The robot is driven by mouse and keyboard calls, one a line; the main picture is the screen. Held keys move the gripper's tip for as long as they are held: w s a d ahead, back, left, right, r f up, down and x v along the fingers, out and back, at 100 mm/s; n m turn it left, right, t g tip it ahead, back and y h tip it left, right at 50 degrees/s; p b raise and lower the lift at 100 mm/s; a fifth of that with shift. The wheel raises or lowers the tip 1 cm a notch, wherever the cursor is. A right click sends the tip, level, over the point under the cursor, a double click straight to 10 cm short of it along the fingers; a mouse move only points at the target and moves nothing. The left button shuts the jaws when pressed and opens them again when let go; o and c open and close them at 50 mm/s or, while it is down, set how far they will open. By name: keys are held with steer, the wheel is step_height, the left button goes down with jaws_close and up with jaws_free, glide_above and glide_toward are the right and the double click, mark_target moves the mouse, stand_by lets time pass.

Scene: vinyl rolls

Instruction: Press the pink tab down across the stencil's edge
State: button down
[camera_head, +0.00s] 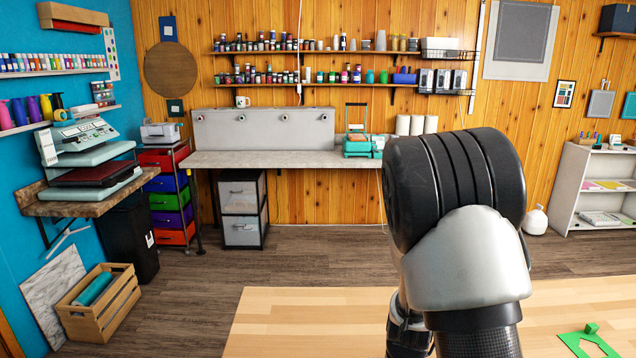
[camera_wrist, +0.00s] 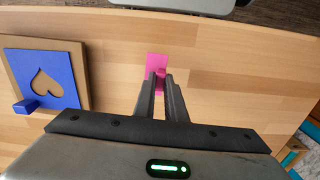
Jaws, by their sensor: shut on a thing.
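In the wrist view, my gripper (camera_wrist: 161,80) is shut on a pink tab (camera_wrist: 157,62), pinching a raised part of it between the fingertips. The flat part of the tab shows just beyond the fingers, over the wooden table. I cannot tell whether it touches the table. A blue stencil (camera_wrist: 66,75) with a heart-shaped opening lies on a brown-edged board at the left, well apart from the tab. A raised blue block stands at its lower left edge. In the head view my arm hides the tab and blue stencil, and my gripper is out of sight.
The tabletop between the blue stencil and the tab is bare. Some items show at the right edge of the wrist view, partly cut off.

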steer(key=shift+r+p, duration=1.05)
steer(key=shift+r, duration=0.4)
steer(key=shift+d, duration=0.1)
